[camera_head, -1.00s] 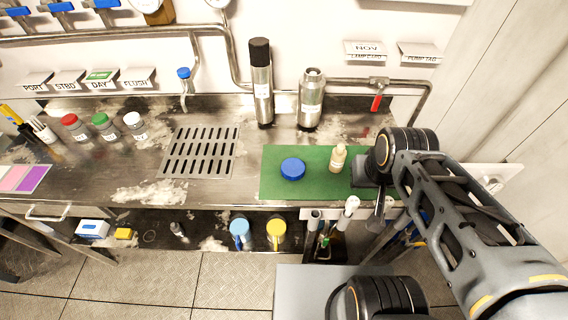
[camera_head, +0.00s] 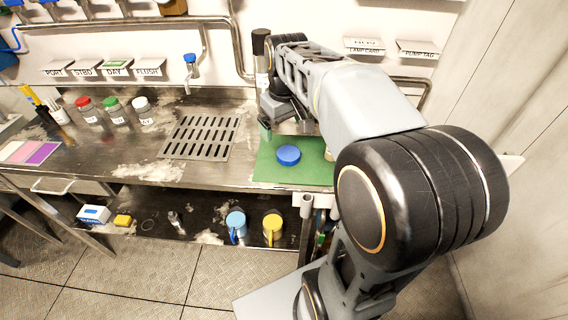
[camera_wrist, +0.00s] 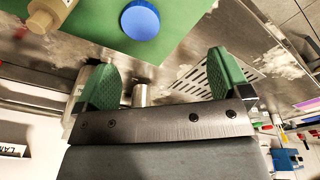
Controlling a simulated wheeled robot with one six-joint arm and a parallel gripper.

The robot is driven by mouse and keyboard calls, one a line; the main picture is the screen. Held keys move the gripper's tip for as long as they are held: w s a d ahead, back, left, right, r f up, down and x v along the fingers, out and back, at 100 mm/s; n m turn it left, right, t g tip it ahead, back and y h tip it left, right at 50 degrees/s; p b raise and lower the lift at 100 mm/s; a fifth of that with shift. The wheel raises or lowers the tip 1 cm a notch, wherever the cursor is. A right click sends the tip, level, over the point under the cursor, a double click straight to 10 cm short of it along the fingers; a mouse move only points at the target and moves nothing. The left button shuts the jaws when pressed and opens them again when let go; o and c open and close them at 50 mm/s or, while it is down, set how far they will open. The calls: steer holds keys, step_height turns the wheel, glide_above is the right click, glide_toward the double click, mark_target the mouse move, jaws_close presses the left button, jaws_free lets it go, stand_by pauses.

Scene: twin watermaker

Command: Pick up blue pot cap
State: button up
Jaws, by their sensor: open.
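The blue pot cap (camera_head: 288,155) is a round blue disc lying on the green mat (camera_head: 268,171) on the steel counter. It also shows at the top of the wrist view (camera_wrist: 140,20), beyond my fingertips and apart from them. My gripper (camera_wrist: 165,72) has two green-padded fingers spread wide with nothing between them. In the head view my gripper (camera_head: 280,130) is above the back of the mat, behind the cap, partly hidden by my own arm.
A small tan bottle (camera_wrist: 50,12) stands on the mat near the cap. A black-capped steel bottle (camera_head: 261,60) stands behind, partly covered by my arm. A slotted drain grate (camera_head: 200,138) is left of the mat. Jars with red (camera_head: 88,108), green and white lids stand further left.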

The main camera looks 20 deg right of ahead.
steer(key=shift+o, duration=0.3)
steer(key=w+d+f+n+g+b, duration=0.1)
steer(key=w+d+f+b, duration=0.1)
steer(key=w+d, duration=0.1)
steer(key=shift+w+d+f, duration=0.25)
steer(key=shift+w+d, duration=0.15)
steer(key=shift+w, duration=0.5)
steer(key=b, duration=0.1)
glide_above(289, 153)
step_height(289, 153, down, 7)
steer(key=shift+w+r, duration=0.15)
steer(key=shift+r, duration=0.05)
steer(key=shift+f+b, duration=0.45)
steer(key=shift+f, duration=2.65)
steer(key=shift+c, duration=0.4)
steer(key=c, duration=0.8)
steer(key=shift+r, duration=0.1)
